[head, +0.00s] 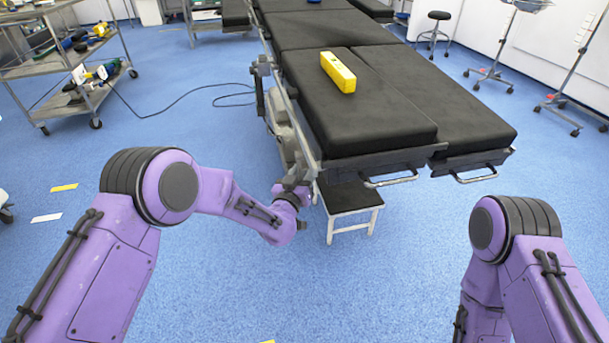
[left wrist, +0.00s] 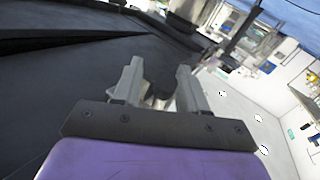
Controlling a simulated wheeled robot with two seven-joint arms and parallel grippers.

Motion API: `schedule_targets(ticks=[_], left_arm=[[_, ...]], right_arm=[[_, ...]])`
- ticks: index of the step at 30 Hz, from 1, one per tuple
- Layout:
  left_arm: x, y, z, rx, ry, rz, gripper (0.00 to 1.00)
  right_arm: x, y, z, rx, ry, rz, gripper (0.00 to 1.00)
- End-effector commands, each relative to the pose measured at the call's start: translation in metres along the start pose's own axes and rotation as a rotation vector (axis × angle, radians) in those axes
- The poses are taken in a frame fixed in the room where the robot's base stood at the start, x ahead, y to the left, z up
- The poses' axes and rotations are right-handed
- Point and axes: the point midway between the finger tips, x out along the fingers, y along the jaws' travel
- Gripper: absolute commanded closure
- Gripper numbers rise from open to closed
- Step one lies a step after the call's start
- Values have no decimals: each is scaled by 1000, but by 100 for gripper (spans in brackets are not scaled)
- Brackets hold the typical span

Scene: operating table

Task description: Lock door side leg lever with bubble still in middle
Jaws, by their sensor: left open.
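The operating table (head: 385,110) has black padded leg sections at its near end. A yellow spirit level (head: 338,72) lies on the left leg pad; its bubble is too small to make out. My left gripper (head: 298,192) is at the near left corner of the table, low beside the grey frame. In the left wrist view the gripper (left wrist: 160,82) is open, with its two grey fingers apart and a dark rounded part between or just beyond them. I cannot tell whether that part is the lever. The right gripper is outside the picture.
A small step stool (head: 350,198) stands under the table's near end. Metal handles (head: 390,181) stick out there. A tool cart (head: 70,70) stands at the far left, with a black cable on the floor. The blue floor between my arms is clear.

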Motion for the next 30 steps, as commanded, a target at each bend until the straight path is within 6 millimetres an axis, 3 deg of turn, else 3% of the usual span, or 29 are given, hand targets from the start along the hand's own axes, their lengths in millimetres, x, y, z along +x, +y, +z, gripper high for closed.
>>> schedule_targets(ticks=[4, 5, 8, 9, 20, 30], left_arm=[[0, 0, 0, 0, -1, 0, 58], [0, 0, 0, 0, -1, 0, 64], [0, 0, 0, -1, -1, 0, 97], [0, 0, 0, -1, -1, 0, 100], [-3, 3, -4, -26, -39, -6, 100], [-14, 12, -11, -143, -224, -41, 100]], right_arm=[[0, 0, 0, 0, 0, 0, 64], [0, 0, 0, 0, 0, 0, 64], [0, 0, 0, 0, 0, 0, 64], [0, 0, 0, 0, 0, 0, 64], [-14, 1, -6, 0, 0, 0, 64], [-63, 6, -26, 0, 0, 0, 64]])
